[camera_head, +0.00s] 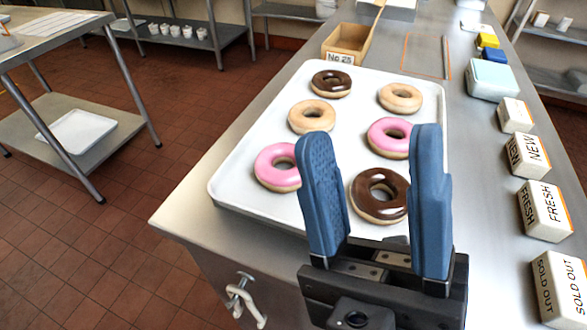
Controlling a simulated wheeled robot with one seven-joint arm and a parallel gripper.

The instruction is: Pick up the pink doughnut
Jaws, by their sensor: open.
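Two pink doughnuts lie on a white tray (235,170). One pink doughnut (268,171) is at the left, its right side partly hidden behind my gripper's left finger. The other pink doughnut (380,139) is farther back at the right, its right edge close to or behind the right finger. My gripper (370,140) is open and empty, with blue fingers pointing away over the near part of the tray. A chocolate doughnut (367,200) shows between the fingers; I cannot tell the height of the fingers above it.
Another chocolate doughnut (331,83) and two plain doughnuts (312,116) (400,97) share the tray. A cardboard box (345,43) stands behind it. White label blocks (546,210) line the counter's right side. A clamp (243,298) hangs at the near edge.

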